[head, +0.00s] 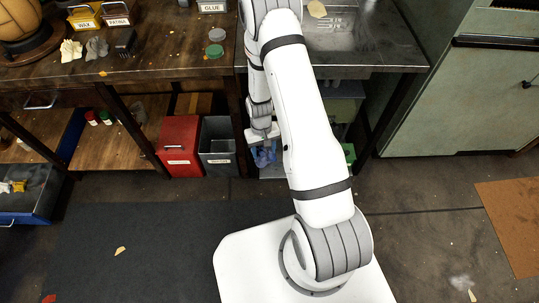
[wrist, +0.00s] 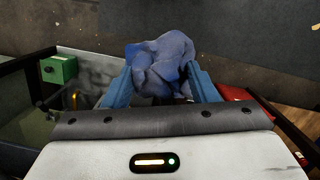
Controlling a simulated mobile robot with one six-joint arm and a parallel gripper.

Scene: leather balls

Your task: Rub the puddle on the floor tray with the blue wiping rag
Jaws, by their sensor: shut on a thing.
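My gripper (head: 264,141) is low in front of the under-bench space, below the metal-topped bench, and partly in shadow. In the wrist view its two blue fingers (wrist: 161,84) are shut on the crumpled blue wiping rag (wrist: 160,58). The rag also shows as a small blue patch (head: 265,158) just under the gripper in the head view. A pale surface under the bench (head: 272,173) lies below the rag; I cannot tell whether it is the floor tray. I cannot make out the puddle in either view.
A red bin (head: 180,146) and a grey bin (head: 218,147) stand left of the gripper. A small green box (wrist: 58,69) is under the bench, at left in the wrist view. A dark bench leg (head: 380,122) stands to the right. The dark floor mat (head: 130,245) in front is mostly clear.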

